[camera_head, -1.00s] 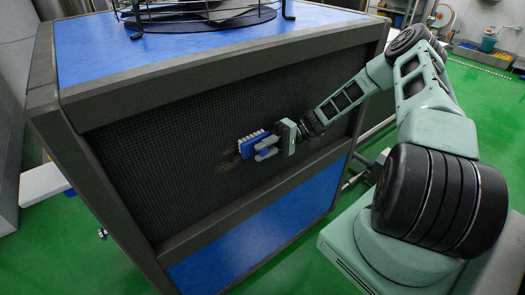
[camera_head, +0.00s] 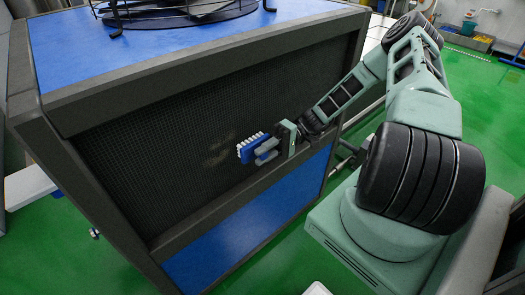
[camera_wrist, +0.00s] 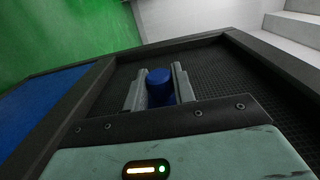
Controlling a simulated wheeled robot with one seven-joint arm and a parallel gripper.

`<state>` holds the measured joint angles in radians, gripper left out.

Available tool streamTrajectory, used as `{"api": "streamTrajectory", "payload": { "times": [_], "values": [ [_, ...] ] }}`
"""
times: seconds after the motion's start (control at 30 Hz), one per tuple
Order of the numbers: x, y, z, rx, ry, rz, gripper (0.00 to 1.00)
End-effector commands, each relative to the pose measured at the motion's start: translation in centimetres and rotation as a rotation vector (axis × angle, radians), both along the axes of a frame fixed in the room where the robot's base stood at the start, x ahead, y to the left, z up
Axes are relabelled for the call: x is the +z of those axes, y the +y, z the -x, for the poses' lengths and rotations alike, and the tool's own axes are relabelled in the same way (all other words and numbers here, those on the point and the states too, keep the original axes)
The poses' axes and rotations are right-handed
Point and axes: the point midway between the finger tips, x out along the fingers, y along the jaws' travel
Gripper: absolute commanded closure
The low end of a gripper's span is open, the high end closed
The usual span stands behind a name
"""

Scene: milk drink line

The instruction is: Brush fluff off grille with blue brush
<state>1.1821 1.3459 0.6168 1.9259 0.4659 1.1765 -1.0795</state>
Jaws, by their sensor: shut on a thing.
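The dark mesh grille (camera_head: 150,150) fills the upper side of a blue and dark-grey machine. A pale brownish patch of fluff (camera_head: 219,150) shows on the mesh, just left of the brush. The blue brush (camera_head: 252,147) has white bristles along its top edge in the head view. My gripper (camera_head: 270,154) is shut on the brush, near the lower right part of the grille. In the wrist view the blue handle (camera_wrist: 159,84) sits between the two grey fingers. I cannot tell whether the bristles touch the mesh.
The machine's blue top (camera_head: 200,40) carries a round wire guard (camera_head: 180,14). A blue lower panel (camera_head: 250,225) lies below the grille. A white ledge (camera_head: 30,186) juts out at the left. Green floor (camera_head: 480,110) is open at the right.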

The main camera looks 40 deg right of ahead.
Motion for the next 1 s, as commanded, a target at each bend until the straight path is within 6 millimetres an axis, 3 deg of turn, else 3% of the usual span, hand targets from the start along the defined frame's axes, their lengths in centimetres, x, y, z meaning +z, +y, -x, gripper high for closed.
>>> {"api": "streamTrajectory", "payload": {
  "times": [0.17,0.53,1.0],
  "values": [
    [0.1,0.0,0.3,0.0,0.001,-0.001,0.93],
    [0.1,0.0,2.9,-0.001,0.001,-0.001,0.93],
    [0.0,0.0,3.0,0.0,0.0,0.0,0.93]
  ]
}}
